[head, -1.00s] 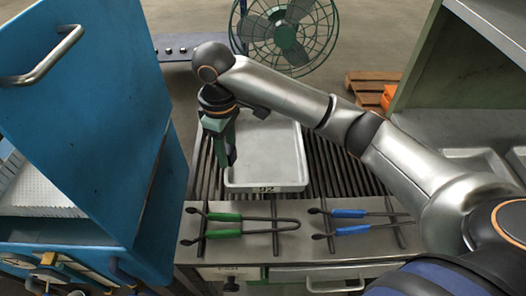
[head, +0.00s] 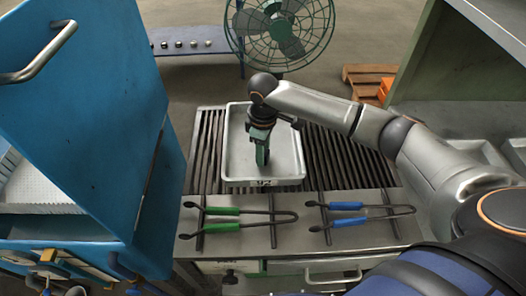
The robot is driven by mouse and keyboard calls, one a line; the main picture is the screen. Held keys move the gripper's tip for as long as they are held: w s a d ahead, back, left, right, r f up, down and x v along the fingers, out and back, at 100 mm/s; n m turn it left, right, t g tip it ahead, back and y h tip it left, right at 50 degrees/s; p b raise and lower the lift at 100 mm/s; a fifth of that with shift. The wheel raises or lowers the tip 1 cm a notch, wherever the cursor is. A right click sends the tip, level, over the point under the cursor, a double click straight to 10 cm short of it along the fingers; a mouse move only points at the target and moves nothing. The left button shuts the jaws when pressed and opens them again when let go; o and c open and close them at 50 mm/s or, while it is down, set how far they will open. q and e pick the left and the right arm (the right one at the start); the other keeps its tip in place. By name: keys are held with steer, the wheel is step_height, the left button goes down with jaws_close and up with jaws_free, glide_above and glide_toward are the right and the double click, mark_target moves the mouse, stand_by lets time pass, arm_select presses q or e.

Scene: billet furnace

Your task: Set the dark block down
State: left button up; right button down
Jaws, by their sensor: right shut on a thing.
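My right gripper (head: 262,160) points down over the white tray (head: 235,180) with the number 92 on its front. It is shut, and its green fingers hide most of what is between them. The dark block does not show clearly apart from the fingers. I cannot tell whether the fingertips or the block touch the tray floor. The tray sits on the dark roller bars (head: 345,165) and looks empty otherwise. My left gripper is not in view.
Green-handled tongs (head: 225,211) and blue-handled tongs (head: 347,206) lie on racks at the front. The blue furnace (head: 85,110) stands at the left.

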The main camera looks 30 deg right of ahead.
steer(key=shift+f, duration=0.1)
steer(key=shift+c, duration=2.4)
jaws_free()
step_height(320, 180, up, 12)
